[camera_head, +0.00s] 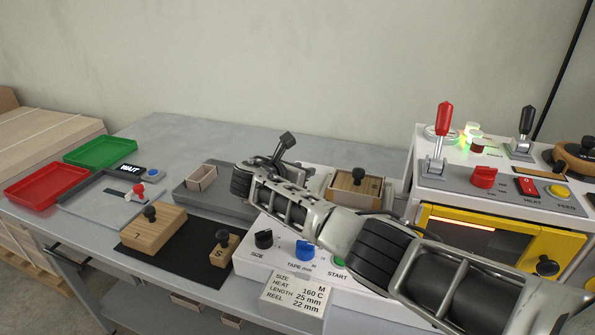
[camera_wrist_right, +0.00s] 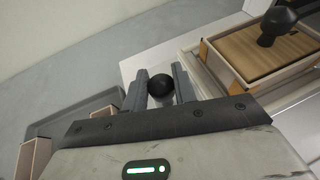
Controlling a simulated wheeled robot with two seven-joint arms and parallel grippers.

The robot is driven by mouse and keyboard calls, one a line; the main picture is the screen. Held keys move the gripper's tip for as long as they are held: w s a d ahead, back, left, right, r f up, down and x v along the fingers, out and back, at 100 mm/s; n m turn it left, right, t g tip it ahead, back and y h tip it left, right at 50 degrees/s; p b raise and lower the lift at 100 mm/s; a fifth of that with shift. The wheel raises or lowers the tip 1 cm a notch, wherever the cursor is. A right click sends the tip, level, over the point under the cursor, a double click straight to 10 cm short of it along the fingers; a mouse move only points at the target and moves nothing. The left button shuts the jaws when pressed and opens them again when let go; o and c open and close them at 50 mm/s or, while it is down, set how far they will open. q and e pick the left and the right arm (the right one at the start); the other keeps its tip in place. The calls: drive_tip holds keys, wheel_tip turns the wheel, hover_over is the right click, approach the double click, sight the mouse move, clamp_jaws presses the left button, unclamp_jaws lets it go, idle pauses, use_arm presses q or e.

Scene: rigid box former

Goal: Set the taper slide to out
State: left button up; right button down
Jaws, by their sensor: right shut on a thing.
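My right gripper (camera_head: 284,149) reaches over the left part of the white machine (camera_head: 256,262), its arm coming in from the right. In the right wrist view, the right gripper (camera_wrist_right: 161,90) is shut on a round black knob (camera_wrist_right: 161,85), with a dark finger on each side of it. The knob appears to be the taper slide's; its track and marks are hidden, so its position cannot be read. In the head view I cannot make out this knob behind the hand. My left gripper is not in view.
A wooden block (camera_head: 350,190) with a black knob sits right of the gripper; a small open box (camera_head: 201,178) stands left. Dials and a label card (camera_head: 296,291) are at the front. A red-handled lever (camera_head: 441,130) stands on the right-hand machine. My arm covers the middle.

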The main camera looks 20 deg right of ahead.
drive_tip(key=shift+a, duration=0.1)
drive_tip(key=c, duration=1.1)
unclamp_jaws()
drive_tip(key=p+v, duration=0.1)
drive_tip(key=v, duration=1.5)
drive_tip(key=shift+f, duration=0.1)
